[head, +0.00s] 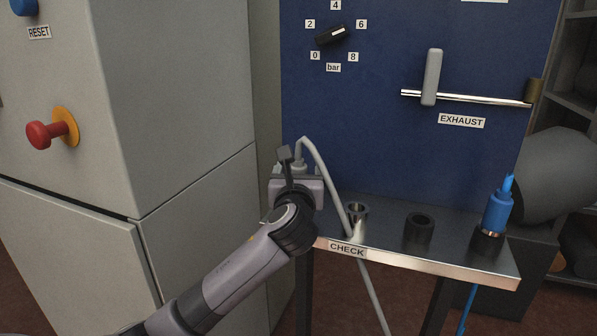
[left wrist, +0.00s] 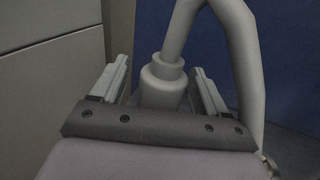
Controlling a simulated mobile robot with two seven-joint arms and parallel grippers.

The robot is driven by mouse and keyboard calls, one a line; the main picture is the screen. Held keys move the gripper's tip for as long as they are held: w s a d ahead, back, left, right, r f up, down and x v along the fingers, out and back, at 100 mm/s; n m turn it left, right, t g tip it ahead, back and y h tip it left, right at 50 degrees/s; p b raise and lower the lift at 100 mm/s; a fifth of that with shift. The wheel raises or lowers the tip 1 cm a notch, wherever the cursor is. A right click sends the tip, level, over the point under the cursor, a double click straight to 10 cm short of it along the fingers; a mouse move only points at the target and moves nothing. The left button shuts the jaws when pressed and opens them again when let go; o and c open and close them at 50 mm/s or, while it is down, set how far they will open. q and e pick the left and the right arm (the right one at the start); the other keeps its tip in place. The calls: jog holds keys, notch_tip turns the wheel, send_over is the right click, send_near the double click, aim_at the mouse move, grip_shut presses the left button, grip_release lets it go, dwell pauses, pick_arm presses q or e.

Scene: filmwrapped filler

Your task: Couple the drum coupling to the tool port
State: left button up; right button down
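A grey coupling (head: 299,160) with a thick grey hose looping from its top stands at the left end of the shelf; its base is hidden behind my left gripper (head: 296,177). In the left wrist view the coupling (left wrist: 161,86) sits between the two spread fingers, with narrow gaps at its sides. A blue coupling (head: 497,212) with a blue hose sits upright in a dark socket at the shelf's right end. A shiny metal port (head: 357,213) and a black ring-shaped port (head: 419,228) stand empty between them. Which part is the tool port is not labelled. My right gripper is out of view.
The metal shelf (head: 450,265) has a CHECK label on its front edge. Behind it rises a blue panel (head: 385,150) with a bar dial and an EXHAUST lever (head: 432,78). A grey cabinet (head: 180,110) with a red button stands left. The grey hose hangs down past the shelf front.

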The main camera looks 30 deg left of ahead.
pick_arm(q)
jog(key=shift+s, duration=0.1)
jog(key=v, duration=0.7)
dwell(0.4)
